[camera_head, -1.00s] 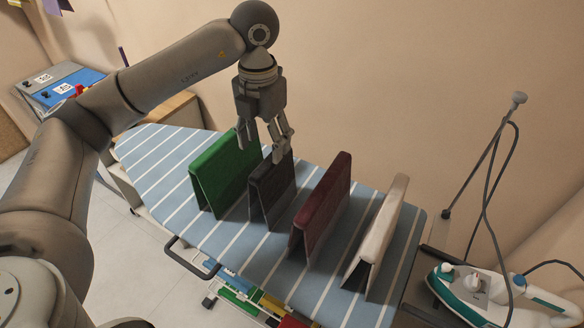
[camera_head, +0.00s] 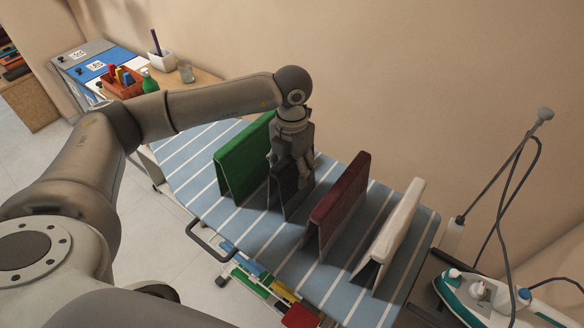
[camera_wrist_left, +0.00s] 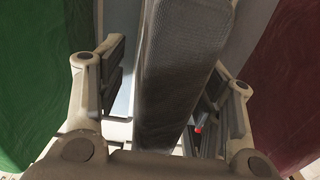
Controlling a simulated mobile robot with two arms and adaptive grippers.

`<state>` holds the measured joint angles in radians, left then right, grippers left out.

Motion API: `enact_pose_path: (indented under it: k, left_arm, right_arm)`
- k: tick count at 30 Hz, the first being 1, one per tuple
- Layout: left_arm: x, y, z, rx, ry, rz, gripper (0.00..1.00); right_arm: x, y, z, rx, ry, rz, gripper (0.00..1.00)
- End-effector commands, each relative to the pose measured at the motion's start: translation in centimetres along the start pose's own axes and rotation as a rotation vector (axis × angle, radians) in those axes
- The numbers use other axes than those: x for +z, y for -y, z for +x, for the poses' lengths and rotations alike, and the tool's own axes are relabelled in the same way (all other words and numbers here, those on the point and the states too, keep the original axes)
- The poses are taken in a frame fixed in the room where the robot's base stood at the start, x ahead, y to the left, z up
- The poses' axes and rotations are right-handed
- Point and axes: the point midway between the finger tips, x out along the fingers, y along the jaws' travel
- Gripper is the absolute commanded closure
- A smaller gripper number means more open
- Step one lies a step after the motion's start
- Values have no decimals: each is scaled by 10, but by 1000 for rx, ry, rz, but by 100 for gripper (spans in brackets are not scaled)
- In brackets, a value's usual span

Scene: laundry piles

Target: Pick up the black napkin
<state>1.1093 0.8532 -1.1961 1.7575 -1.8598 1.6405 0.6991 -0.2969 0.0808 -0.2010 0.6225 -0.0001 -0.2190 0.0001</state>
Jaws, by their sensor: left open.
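The black napkin (camera_head: 288,200) stands folded like a tent on the striped ironing board (camera_head: 240,215), between the green napkin (camera_head: 232,170) and the dark red napkin (camera_head: 338,203). My left gripper (camera_head: 291,172) points down over its top fold. In the left wrist view the black napkin (camera_wrist_left: 182,70) runs between the two spread fingers of the left gripper (camera_wrist_left: 165,80), with a gap visible on the left side. On the right I cannot tell whether a finger touches it. The gripper hides part of its top in the head view. My right gripper is out of view.
A white napkin (camera_head: 393,232) stands at the right of the row. An iron (camera_head: 483,295) sits on a stand at the lower right, with a cord on a pole (camera_head: 503,160). Neighbouring napkins are close on both sides. The wall is behind the board.

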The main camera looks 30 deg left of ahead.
Motion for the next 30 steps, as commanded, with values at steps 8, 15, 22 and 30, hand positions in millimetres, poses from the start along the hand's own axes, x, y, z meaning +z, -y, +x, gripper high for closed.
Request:
enact_pose_path:
  k: [8, 15, 22, 30]
  left_arm:
    - [0, 0, 2, -1, 1, 1, 44]
    - [0, 0, 2, 0, 1, 1, 75]
    - [0, 0, 1, 0, 1, 1, 89]
    - [1, 0, -16, 0, 5, 1, 89]
  right_arm:
    - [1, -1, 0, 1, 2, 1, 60]
    - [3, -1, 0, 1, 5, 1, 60]
    - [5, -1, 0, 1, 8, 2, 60]
    - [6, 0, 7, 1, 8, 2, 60]
